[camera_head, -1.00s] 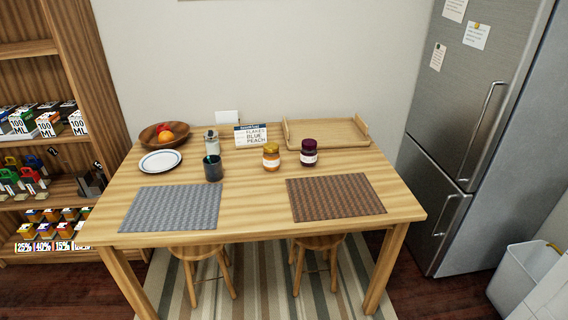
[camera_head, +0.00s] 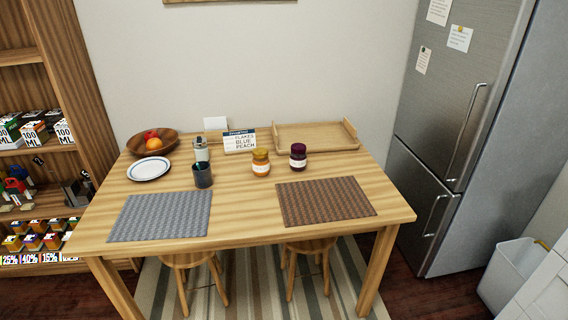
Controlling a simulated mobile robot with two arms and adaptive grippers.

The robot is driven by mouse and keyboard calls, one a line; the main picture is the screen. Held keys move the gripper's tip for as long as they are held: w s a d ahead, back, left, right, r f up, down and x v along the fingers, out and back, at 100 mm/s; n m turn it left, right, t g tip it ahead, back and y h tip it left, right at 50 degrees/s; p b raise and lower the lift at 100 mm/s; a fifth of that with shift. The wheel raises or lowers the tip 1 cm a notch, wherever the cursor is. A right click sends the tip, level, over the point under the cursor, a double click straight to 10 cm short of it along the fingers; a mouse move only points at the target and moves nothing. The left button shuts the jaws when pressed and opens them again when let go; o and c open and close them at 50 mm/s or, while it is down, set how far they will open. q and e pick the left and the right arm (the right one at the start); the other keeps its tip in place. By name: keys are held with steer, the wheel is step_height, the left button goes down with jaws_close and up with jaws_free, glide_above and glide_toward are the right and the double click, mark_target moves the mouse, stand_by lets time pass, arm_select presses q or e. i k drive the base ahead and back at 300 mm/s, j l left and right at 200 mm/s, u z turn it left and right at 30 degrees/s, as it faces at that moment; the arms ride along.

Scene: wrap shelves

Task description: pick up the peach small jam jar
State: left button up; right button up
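A small jar with orange-yellow contents, a yellow-orange lid and a pale label (camera_head: 261,163) stands upright on the wooden table, behind the gap between the two placemats. It looks like the peach jam jar, but its label is too small to read. A dark purple jar (camera_head: 298,157) with a pale label stands just right of it, apart from it. Several small colourful items (camera_head: 32,242) sit on a low shelf at the left; I cannot tell whether any is a peach jar. Neither of my grippers is in view.
The table (camera_head: 245,225) also holds a fruit bowl (camera_head: 136,147), a plate (camera_head: 149,169), a dark cup (camera_head: 202,175), a glass container (camera_head: 201,150), a sign (camera_head: 240,142), a tray (camera_head: 315,138) and two placemats. Stools (camera_head: 307,248) stand beneath. The fridge (camera_head: 445,110) is right.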

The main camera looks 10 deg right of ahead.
mark_target(261, 167)
steer(key=i+j, duration=0.3)
steer(key=i, duration=0.2)
steer(key=i+j, duration=0.3)
steer(key=i, duration=0.2)
steer(key=z, duration=0.05)
